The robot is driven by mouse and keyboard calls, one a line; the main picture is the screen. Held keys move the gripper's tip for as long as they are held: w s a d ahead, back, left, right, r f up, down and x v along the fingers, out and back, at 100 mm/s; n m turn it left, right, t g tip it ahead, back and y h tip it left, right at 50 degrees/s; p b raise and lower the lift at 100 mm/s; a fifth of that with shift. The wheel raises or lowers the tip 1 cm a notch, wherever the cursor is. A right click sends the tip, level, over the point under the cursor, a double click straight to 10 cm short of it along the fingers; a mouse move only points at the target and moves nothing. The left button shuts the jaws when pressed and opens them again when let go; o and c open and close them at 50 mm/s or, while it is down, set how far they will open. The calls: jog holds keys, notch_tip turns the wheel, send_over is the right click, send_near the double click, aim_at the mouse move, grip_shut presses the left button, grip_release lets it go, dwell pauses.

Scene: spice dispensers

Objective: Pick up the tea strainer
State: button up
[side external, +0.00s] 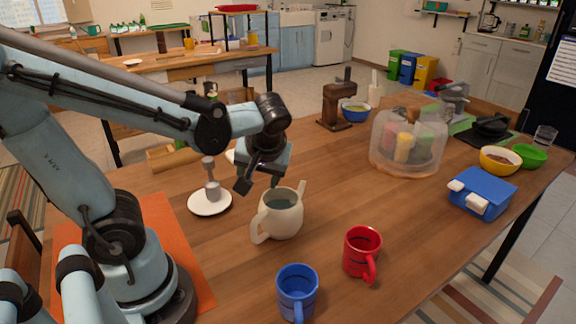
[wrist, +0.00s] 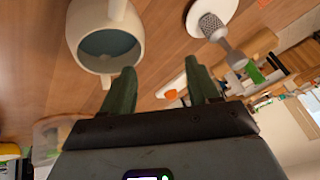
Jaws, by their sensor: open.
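The grey tea strainer (side external: 212,184) stands on a small white saucer (side external: 203,206) left of the cream pitcher (side external: 281,215). In the wrist view the strainer (wrist: 212,27) is at upper right, its mesh end over the saucer (wrist: 194,13) and its handle pointing down-right. My gripper (side external: 259,184) is open and empty, above and behind the pitcher and to the right of the strainer. In the wrist view the fingers (wrist: 160,80) are apart, with the strainer beyond the right finger and the pitcher (wrist: 107,42) beyond the left one.
A red mug (side external: 361,252) and a blue mug (side external: 296,291) stand in front. A clear domed container (side external: 408,143), a blue box (side external: 481,193) and bowls (side external: 501,160) are at right. A wooden grinder (side external: 338,106) stands behind.

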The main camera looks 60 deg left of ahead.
aim_at(210, 160)
jog(key=s+a+n+g+y, duration=0.1)
jog(key=a+n+g, duration=0.1)
jog(key=a+n, duration=0.1)
jog(key=s+a+n+g+y, duration=0.2)
jog(key=a+n, duration=0.1)
jog(key=n, duration=0.2)
jog(key=s+a+n+g+y, duration=0.1)
jog(key=a+n+g+y, duration=0.1)
jog(key=a+n, duration=0.1)
jog(key=shift+s+a+n, duration=0.25)
jog(key=shift+a+n, duration=0.1)
jog(key=shift+n, duration=0.55)
jog(key=shift+a+r+x, duration=0.1)
jog(key=shift+r+x, duration=0.05)
jog(key=shift+x, duration=1.15)
jog(key=shift+a+r+x, duration=0.1)
jog(key=shift+a+x, duration=0.05)
jog(key=shift+x, duration=1.2)
jog(key=shift+w, duration=0.15)
jog(key=shift+y, duration=0.3)
grip_shut()
